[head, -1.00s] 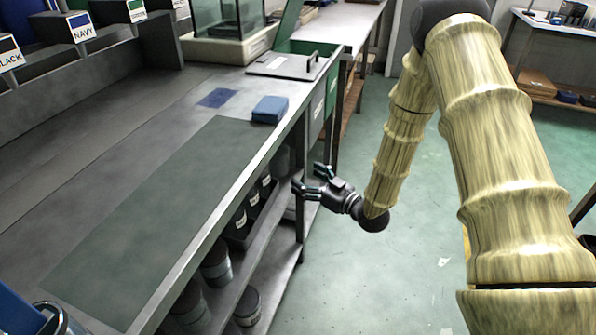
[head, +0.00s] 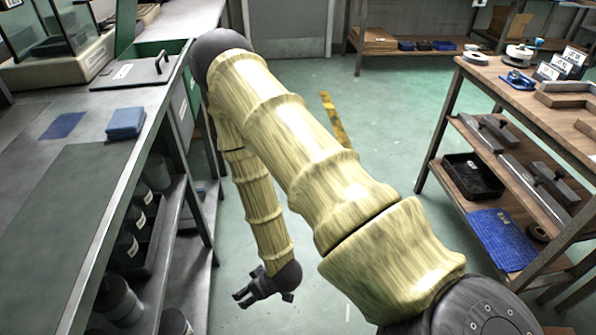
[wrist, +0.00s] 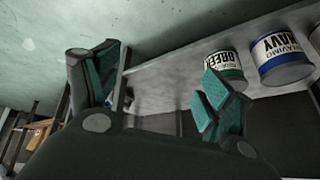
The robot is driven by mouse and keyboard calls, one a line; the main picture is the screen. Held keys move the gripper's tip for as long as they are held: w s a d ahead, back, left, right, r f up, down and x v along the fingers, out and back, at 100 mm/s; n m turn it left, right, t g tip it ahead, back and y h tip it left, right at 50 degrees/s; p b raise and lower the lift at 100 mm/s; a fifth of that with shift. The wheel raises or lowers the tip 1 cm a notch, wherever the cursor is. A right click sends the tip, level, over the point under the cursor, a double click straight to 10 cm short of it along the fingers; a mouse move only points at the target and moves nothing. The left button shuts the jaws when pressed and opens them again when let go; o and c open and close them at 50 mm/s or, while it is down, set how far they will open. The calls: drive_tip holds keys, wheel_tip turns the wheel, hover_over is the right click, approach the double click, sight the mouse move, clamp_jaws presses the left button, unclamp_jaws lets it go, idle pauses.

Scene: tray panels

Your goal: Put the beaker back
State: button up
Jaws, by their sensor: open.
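I cannot make out a beaker in either view. My gripper (head: 243,297) hangs low over the floor, to the right of the workbench, with its fingers pointing left. In the wrist view my gripper (wrist: 160,88) shows its two teal-padded fingers spread apart with nothing between them. Beyond the fingers are a tin with a green label (wrist: 226,66) and a tin with a navy label (wrist: 281,60), both upside down in the picture.
The workbench (head: 118,215) is at left, with a folded blue cloth (head: 126,123) on it and tins (head: 117,300) on shelves below. A wooden table (head: 510,105) with lower shelves stands at right. Green floor (head: 385,130) lies open between them.

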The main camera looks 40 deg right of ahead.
drive_tip(key=s+f+m+g+h, duration=0.1)
drive_tip(key=s+g, duration=0.2)
drive_tip(key=s, duration=0.6)
drive_tip(key=s+d+f+g+h, duration=0.1)
drive_tip(key=s+f+g, duration=0.1)
drive_tip(key=s, duration=0.8)
drive_tip(key=shift+s+f+m+g, duration=0.2)
drive_tip(key=shift+m+g, duration=0.2)
